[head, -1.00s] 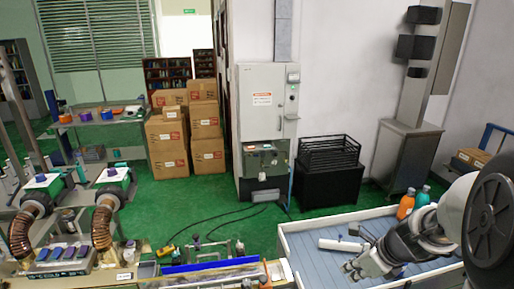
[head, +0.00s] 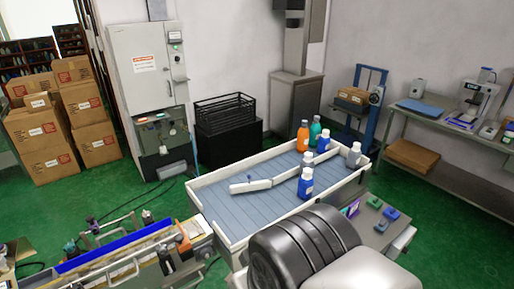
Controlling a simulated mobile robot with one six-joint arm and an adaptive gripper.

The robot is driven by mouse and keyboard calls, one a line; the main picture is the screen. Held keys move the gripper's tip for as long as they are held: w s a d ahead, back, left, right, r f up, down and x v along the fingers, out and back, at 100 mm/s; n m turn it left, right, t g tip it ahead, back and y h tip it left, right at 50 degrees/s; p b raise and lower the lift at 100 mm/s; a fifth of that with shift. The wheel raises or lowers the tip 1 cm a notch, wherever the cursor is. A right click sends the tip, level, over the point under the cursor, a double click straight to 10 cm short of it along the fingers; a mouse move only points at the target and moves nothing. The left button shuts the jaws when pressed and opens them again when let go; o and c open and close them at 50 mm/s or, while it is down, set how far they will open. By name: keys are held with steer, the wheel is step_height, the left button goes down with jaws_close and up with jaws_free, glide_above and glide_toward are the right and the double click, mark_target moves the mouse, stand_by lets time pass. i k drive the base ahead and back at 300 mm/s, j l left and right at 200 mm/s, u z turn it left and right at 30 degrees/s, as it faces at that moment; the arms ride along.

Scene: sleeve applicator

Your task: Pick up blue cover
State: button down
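No single thing is clearly the blue cover. A small blue piece (head: 391,213) lies on the grey side table (head: 372,238) at the lower right, with a green piece (head: 374,202) and a purple flat item (head: 351,207) near it. A flat blue sheet (head: 424,107) lies on the bench at the right. Bottles with blue bodies or caps stand in the white-walled tray, one of them a blue bottle (head: 306,184). My arm fills the bottom right of the view. My gripper is out of view.
The tray (head: 222,231) has a slatted floor and a white bar (head: 250,186); orange (head: 302,136) and teal (head: 315,131) bottles stand at its back. A machine with a blue strip (head: 100,250) is at lower left. Green floor (head: 440,240) is clear at right.

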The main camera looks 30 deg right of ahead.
mark_target(391, 213)
steer(key=z, duration=2.15)
